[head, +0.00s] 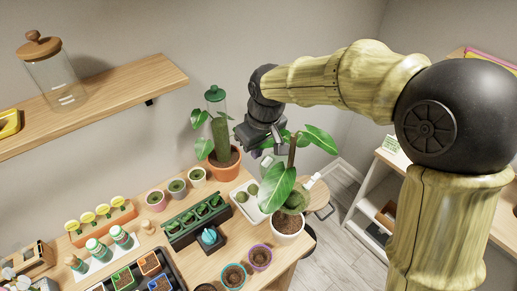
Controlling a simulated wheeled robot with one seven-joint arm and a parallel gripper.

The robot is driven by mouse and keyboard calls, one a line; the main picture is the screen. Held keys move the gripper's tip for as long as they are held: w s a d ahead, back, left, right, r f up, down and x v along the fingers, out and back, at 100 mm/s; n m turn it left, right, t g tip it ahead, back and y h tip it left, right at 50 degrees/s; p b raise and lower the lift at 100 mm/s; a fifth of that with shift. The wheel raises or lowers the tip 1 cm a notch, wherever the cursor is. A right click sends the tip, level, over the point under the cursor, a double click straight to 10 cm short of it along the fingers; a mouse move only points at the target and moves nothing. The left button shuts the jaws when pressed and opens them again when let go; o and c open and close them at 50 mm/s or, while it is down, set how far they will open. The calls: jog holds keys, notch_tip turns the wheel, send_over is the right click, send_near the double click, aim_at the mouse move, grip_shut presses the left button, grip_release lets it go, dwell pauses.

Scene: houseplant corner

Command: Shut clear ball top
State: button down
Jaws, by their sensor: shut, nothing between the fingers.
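A plant with large green leaves (274,190) and a brown stem stands in a white pot (287,233) at the table's right end. A small greenish ball (295,199) sits around the lower stem, with a white piece (313,181) beside it at the upper right. The view is too small to tell a separate clear top or whether the ball is open. My gripper (258,140) is shut and empty, above and left of the ball, apart from it. Its fingertips are hard to make out against the leaves.
A terracotta pot (225,166) with a plant and a clear bottle-like top (215,95) stands left of my gripper. A white tray (240,196), a green seedling tray (197,220) and small pots crowd the table. A wall shelf (110,100) holds a glass jar (55,78).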

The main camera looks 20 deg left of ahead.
notch_tip(320, 180, up, 10)
jog(key=shift+a+f+b, duration=0.15)
jog(key=shift+f+b, duration=0.1)
jog(key=shift+b, duration=0.2)
jog(key=shift+w, duration=0.1)
dwell(0.4)
